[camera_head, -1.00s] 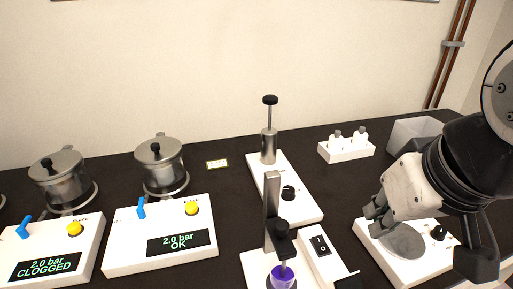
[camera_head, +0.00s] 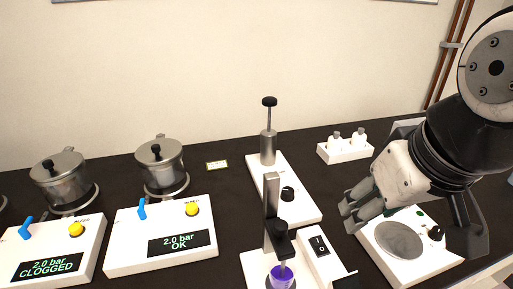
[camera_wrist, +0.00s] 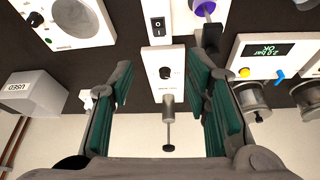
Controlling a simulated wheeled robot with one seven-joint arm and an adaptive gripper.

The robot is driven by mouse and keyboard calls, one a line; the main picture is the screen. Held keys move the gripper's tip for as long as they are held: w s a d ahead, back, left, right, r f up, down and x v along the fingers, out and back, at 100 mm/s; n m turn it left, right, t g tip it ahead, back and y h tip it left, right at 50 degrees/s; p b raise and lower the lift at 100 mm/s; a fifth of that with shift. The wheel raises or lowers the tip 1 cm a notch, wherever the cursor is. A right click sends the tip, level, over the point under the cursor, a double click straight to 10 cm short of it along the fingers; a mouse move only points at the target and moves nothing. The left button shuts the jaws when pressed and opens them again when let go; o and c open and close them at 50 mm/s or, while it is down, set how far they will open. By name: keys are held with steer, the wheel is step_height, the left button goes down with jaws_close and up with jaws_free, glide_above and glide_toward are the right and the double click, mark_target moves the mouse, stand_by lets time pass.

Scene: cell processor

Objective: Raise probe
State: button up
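The probe stand has a grey upright post (camera_head: 271,205) and a black clamp or knob (camera_head: 281,230). A thin probe below the clamp reaches down into a purple cup (camera_head: 282,277). The cup also shows at the top edge of the wrist view (camera_wrist: 205,8). A white base with a black rocker switch (camera_head: 319,246) is beside the post. My gripper (camera_head: 352,212) is to the right of the stand, above the table and apart from it. The wrist view shows its two fingers (camera_wrist: 165,70) wide apart with nothing between them.
Behind the stand is a white unit with a metal cylinder and black-topped plunger (camera_head: 269,145). A round-plate device (camera_head: 400,240) lies below my gripper. A vial rack (camera_head: 345,151) is behind. Two pressure units (camera_head: 160,238) (camera_head: 55,250) with pots stand left. A USED bin (camera_wrist: 35,95) shows in the wrist view.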

steer(key=w+a+r+n+g+p, duration=0.3)
steer(key=w+a+r+n+p, duration=0.1)
steer(key=w+a+n, duration=0.1)
steer(key=n+g+p, duration=0.2)
steer(key=n+p, duration=0.2)
steer(key=n, duration=0.1)
glide_toward(281, 224)
step_height(281, 224, down, 9)
steer(key=shift+s+f+p, duration=0.1)
steer(key=shift+f+p, duration=0.05)
steer(key=shift+p, duration=0.45)
jaws_close()
